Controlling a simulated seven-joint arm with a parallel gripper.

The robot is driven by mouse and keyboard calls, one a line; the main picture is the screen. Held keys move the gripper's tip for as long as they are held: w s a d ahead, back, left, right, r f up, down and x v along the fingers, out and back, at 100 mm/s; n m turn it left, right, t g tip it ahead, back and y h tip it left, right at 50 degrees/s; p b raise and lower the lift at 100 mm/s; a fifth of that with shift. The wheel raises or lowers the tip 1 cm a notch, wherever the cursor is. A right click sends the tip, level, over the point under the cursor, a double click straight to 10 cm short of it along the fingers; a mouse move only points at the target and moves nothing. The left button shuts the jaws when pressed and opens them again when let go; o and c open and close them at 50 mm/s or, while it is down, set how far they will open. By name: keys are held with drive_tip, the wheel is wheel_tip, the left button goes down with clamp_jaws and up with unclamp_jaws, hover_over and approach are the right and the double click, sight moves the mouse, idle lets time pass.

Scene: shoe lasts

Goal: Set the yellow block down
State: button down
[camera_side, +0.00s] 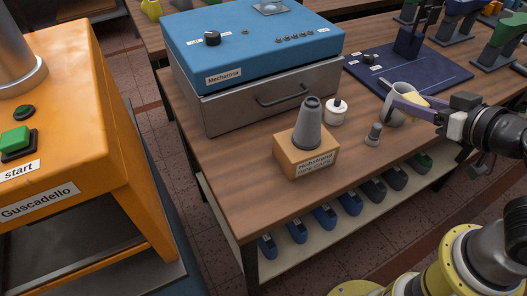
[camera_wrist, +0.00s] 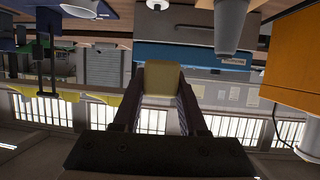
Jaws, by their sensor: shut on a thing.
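The yellow block (camera_side: 414,98) is held between the purple fingers of my gripper (camera_side: 408,104), at the right of the side view. In the wrist view the block (camera_wrist: 162,80) sits between the two fingertips of my gripper (camera_wrist: 161,88), which are shut on its sides. The fingers point left over the back right of the wooden table (camera_side: 228,190). A pale grey mug (camera_side: 396,119) shows right by the fingers and is partly hidden by them. I cannot tell whether they touch, or how high the block is above the table.
A white jar (camera_side: 336,112) and a grey cone on a wooden base (camera_side: 291,158) stand further left. A blue-topped machine (camera_side: 250,40) fills the back left. The table's front left is clear.

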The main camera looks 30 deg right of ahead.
drive_tip(key=w+a+r+m+h, duration=0.2)
drive_tip(key=w+a+r+h, duration=0.15)
drive_tip(key=w, duration=0.35)
drive_tip(key=m+g+h, duration=0.4)
drive_tip(key=m+h, duration=0.1)
drive_tip(key=m, duration=0.1)
hover_over(230, 155)
drive_tip(key=f, duration=2)
drive_tip(key=shift+s+d+f, duration=0.15)
drive_tip(key=shift+s, duration=0.15)
drive_tip(key=shift+w+f, duration=0.25)
drive_tip(key=shift+f, duration=0.1)
drive_tip(key=shift+w+a+f, duration=0.1)
drive_tip(key=shift+a+f, duration=0.1)
drive_tip(key=shift+f, duration=1.45)
drive_tip(key=shift+f, duration=0.15)
